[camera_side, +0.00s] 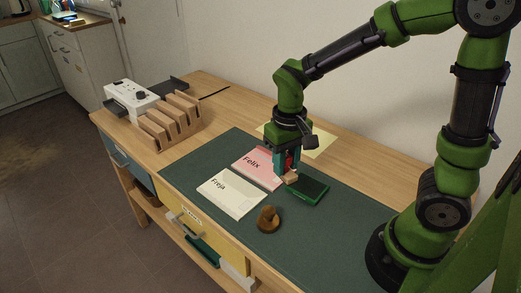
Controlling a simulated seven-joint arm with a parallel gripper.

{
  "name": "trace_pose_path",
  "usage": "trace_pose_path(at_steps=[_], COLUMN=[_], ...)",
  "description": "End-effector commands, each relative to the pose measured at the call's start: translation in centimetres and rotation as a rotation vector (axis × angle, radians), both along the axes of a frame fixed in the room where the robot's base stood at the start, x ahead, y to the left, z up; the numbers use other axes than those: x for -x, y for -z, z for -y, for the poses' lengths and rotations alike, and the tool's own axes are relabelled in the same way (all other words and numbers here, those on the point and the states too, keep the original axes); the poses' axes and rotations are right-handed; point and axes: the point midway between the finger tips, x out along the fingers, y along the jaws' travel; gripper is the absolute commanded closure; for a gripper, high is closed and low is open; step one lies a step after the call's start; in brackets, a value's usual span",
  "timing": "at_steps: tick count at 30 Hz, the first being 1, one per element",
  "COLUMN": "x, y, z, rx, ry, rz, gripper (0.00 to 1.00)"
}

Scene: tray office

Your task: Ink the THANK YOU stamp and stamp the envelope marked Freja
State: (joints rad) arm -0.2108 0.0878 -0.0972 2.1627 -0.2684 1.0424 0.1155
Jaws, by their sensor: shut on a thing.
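My gripper (288,164) is shut on a stamp (291,178) with a pale wooden block and a bit of red above it. The stamp is at the upper left edge of the green ink pad (310,191); I cannot tell whether it touches the pad. No wording on the stamp is readable. The white envelope marked Freja (232,195) lies flat on the dark green mat (335,222). The pink envelope marked Felix (258,165) lies behind it, close to my gripper. A brown stamp with a rounded handle (268,219) stands upright in front of the pad.
A wooden slotted rack (171,122) and a white device (131,98) stand at the table's left end. A yellow sheet (318,143) lies behind my gripper. The mat's right part is clear. A yellow drawer front (205,231) is below the near edge.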

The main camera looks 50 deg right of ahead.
Motion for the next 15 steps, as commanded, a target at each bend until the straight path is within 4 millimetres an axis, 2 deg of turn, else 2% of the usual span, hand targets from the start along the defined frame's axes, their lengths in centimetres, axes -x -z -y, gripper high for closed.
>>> trace_pose_path(at_steps=[6,9,11,15], x=[0.6,1.3,1.8,1.9], y=[0.5,0.9,1.2,1.7], z=[4.9,7.3,8.4,8.5], rx=[0.000,-0.002,-0.002,-0.001], ry=[0.107,0.104,0.081,0.001], rz=[-0.005,-0.006,-0.006,-0.002], gripper=[0.88,0.88,0.88,0.88])
